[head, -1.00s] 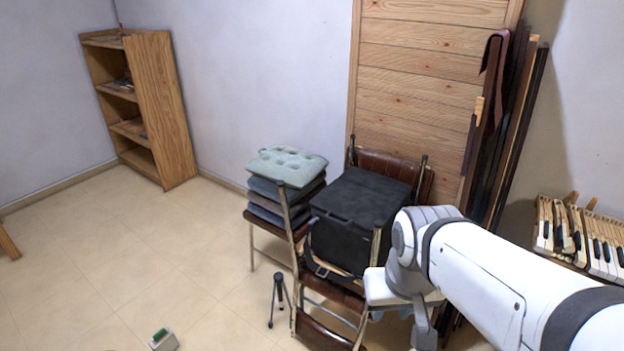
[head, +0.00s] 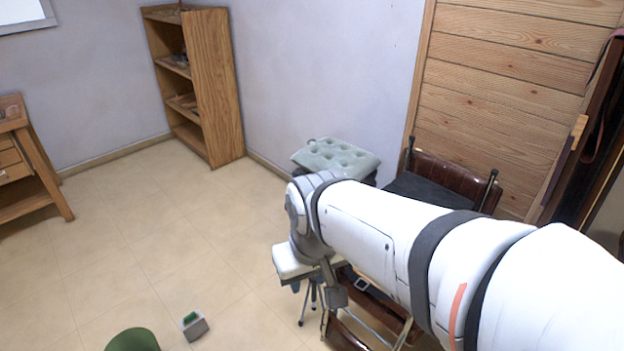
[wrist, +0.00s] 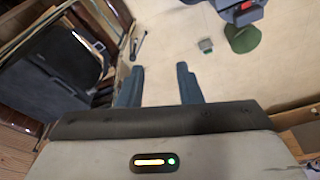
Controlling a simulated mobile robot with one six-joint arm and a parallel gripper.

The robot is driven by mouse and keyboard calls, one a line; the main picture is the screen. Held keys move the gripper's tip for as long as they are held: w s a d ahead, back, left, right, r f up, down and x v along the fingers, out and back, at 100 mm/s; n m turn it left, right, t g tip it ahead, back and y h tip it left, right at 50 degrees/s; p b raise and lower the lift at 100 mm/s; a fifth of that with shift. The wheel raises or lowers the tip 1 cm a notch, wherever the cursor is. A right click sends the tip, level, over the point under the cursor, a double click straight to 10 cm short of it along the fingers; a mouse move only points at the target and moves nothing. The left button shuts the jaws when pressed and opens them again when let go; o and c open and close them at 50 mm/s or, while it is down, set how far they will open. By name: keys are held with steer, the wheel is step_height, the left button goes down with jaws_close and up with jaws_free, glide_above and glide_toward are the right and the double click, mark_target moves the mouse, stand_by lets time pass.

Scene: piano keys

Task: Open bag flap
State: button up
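The black bag (head: 432,190) sits on a brown chair. In the head view my arm covers most of it, and only part of its dark top shows. In the wrist view the bag (wrist: 48,68) is at the left, with its dark fabric and a lighter edge line visible. I cannot tell from these frames how its flap lies. My gripper (wrist: 159,76) is open and empty, its two dark blue fingers apart over the floor, to the right of the bag and not touching it.
A green cushion (head: 335,156) tops a stack beside the bag. A small tripod stand (wrist: 137,42) is on the floor near the chair. A small grey box (head: 194,326) and a green round object (head: 132,341) stand on the floor.

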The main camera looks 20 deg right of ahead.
steer(key=w+d+f+m+g+h, duration=0.1)
steer(key=w+d+f+g+h, duration=0.3)
steer(key=d, duration=0.4)
steer(key=w+d+f+m+g+h, duration=0.1)
steer(key=w+d+f+g+h, duration=0.1)
steer(key=w+d+f+h, duration=0.45)
steer(key=w+d+f+n+t+h+p, duration=0.1)
steer(key=w+d+f+n+t+h, duration=0.3)
steer(key=w+d+f, duration=0.45)
steer(key=shift+m+g+h, duration=0.4)
steer(key=shift+m+h, duration=0.15)
steer(key=shift+m, duration=0.05)
steer(key=p+x, duration=0.1)
steer(key=x, duration=0.7)
steer(key=shift+r, duration=0.15)
steer(key=shift+c, duration=0.3)
jaws_close()
